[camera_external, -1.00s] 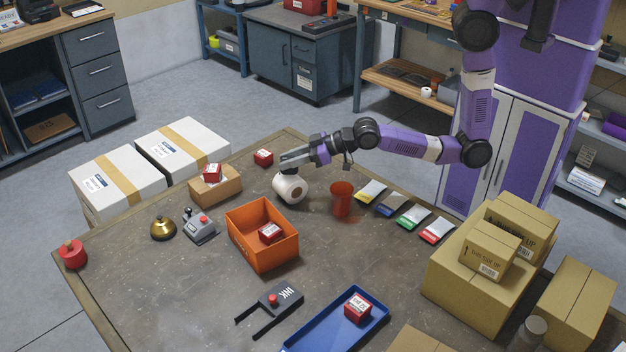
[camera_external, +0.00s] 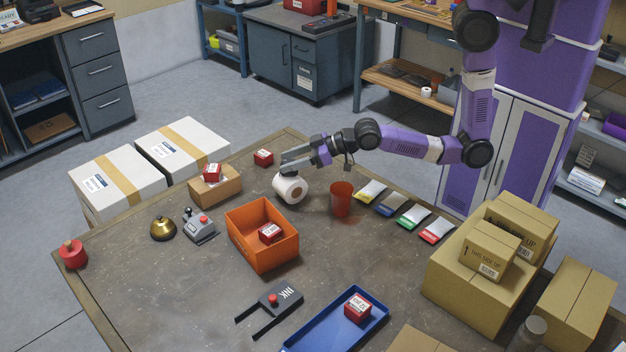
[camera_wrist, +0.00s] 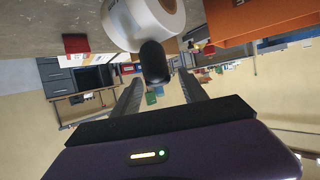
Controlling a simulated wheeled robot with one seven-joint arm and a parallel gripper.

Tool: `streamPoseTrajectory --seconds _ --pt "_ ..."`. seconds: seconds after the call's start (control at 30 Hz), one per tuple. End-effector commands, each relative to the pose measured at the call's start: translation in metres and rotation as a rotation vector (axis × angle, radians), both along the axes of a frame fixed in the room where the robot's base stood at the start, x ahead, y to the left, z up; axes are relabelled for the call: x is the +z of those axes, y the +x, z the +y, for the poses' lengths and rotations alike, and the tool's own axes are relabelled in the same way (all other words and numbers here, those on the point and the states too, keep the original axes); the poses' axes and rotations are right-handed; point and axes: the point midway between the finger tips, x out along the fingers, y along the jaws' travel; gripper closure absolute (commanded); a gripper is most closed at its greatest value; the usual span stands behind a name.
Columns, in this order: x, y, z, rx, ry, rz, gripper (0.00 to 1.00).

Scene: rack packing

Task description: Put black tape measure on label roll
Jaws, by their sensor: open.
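The white label roll (camera_external: 284,184) lies on its side on the table, its round brown-cored end facing the external camera. My gripper (camera_external: 285,158) is just above it, open. In the wrist view the roll (camera_wrist: 142,20) is at the top, beyond my open fingers (camera_wrist: 156,88). A black rounded object (camera_wrist: 153,62), which looks like the black tape measure, shows between the fingers and overlaps the roll's edge. I cannot tell whether it touches the roll or a finger. In the external view I cannot make it out.
A red cup (camera_external: 341,199) stands right of the roll. An orange bin (camera_external: 245,250) holding a red box is in front, with a cardboard box (camera_external: 228,190) to the left. Colored packets (camera_external: 400,212) lie at right. A blue tray (camera_external: 330,335) is nearer.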

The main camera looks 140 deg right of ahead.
Motion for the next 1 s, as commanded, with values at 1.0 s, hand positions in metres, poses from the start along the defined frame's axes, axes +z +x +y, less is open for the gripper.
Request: streamPoseTrajectory --seconds 1.0 --pt "0.025 -0.085 0.172 0.207 0.007 -0.022 0.49"
